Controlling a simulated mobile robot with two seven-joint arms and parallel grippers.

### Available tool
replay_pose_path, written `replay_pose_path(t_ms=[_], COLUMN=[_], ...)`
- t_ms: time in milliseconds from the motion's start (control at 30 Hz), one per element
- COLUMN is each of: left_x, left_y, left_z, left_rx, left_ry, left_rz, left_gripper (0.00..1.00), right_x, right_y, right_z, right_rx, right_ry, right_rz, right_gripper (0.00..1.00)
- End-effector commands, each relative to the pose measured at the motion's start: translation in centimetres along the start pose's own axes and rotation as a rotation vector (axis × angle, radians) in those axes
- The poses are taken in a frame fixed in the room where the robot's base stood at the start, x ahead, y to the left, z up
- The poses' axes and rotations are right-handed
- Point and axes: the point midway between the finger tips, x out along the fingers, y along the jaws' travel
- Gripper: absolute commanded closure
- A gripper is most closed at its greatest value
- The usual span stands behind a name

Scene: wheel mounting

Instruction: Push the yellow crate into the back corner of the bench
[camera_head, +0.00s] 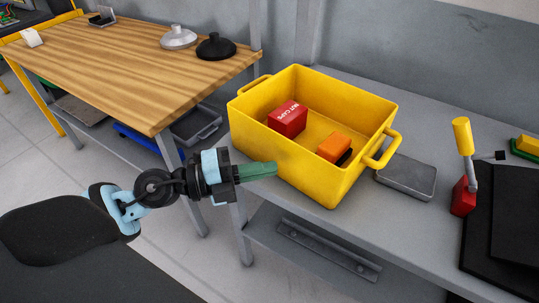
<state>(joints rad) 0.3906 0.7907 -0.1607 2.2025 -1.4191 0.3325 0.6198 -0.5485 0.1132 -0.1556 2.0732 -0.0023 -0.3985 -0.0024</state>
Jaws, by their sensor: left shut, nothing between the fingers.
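The yellow crate (338,179) stands on the left part of the grey bench (408,225), its near wall close to the bench's front edge. It holds a red box (288,119) and an orange and black item (335,148). Handles stick out at its left and right ends. My left gripper (274,168) is shut and empty. Its green fingers overlap the crate's near wall at the lower left in the picture; I cannot tell whether they touch it. My right gripper is not in view.
A grey tin (407,176) lies right of the crate. A red tool with a yellow handle (463,167) and black mats (512,232) are further right. A wooden table (130,65) with lids stands at left. A grey wall (440,65) backs the bench.

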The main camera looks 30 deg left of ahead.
Motion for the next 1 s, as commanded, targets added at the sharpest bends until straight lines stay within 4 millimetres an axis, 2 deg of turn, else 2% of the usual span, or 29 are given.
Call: replay_pose_path(t_ms=[300,833,1000], left_x=[1.9,2.4,4.0], left_y=[0.2,0.1,-0.1], left_z=[2.0,2.5,4.2], left_rx=[-0.002,-0.002,-0.002], left_ry=[0.000,-0.001,-0.004], left_rz=[0.001,0.001,-0.002], left_gripper=[1.00,1.00,1.00], right_x=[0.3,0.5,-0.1], right_y=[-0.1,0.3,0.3], right_z=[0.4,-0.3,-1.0], right_rx=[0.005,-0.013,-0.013], right_ry=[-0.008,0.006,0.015], right_rz=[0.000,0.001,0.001], right_gripper=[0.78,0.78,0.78])
